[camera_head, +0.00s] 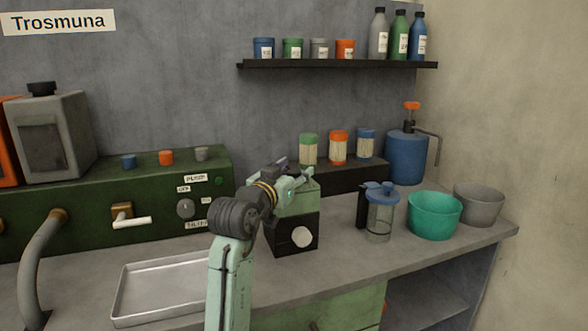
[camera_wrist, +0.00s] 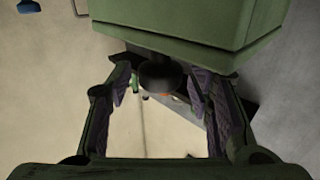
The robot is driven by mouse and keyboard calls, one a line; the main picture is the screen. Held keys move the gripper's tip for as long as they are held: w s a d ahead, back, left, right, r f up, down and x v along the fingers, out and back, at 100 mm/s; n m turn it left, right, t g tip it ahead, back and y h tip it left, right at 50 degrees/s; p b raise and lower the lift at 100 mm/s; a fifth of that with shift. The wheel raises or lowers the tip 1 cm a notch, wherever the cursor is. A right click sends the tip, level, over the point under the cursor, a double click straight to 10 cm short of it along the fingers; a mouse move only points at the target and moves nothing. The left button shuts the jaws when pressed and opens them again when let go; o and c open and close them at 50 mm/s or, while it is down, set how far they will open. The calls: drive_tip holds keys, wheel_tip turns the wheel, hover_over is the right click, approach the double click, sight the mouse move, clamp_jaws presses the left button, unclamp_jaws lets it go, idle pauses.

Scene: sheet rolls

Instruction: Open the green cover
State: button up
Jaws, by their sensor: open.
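A black box (camera_head: 281,238) with a white knob (camera_head: 302,237) on its front stands on the counter. The green cover (camera_head: 309,203) sits on top of it, partly hidden by my arm and gripper. In the wrist view, a large green block, which looks like the cover (camera_wrist: 180,30), fills the top. A dark round knob (camera_wrist: 160,76) juts from it. My gripper (camera_head: 289,190) is at the cover. In the wrist view, its open fingers (camera_wrist: 161,84) stand on both sides of the dark knob. I cannot tell whether either finger touches it.
A metal tray (camera_head: 160,287) lies at front left, beside a green control panel (camera_head: 75,212). A press jug (camera_head: 380,218), a green bowl (camera_head: 434,222) and a grey bowl (camera_head: 480,208) stand to the right. Jars (camera_head: 338,150) stand on a black riser behind the box.

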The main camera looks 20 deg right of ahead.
drive_tip(key=shift+c, duration=0.3)
clamp_jaws()
idle(0.4)
idle(0.3)
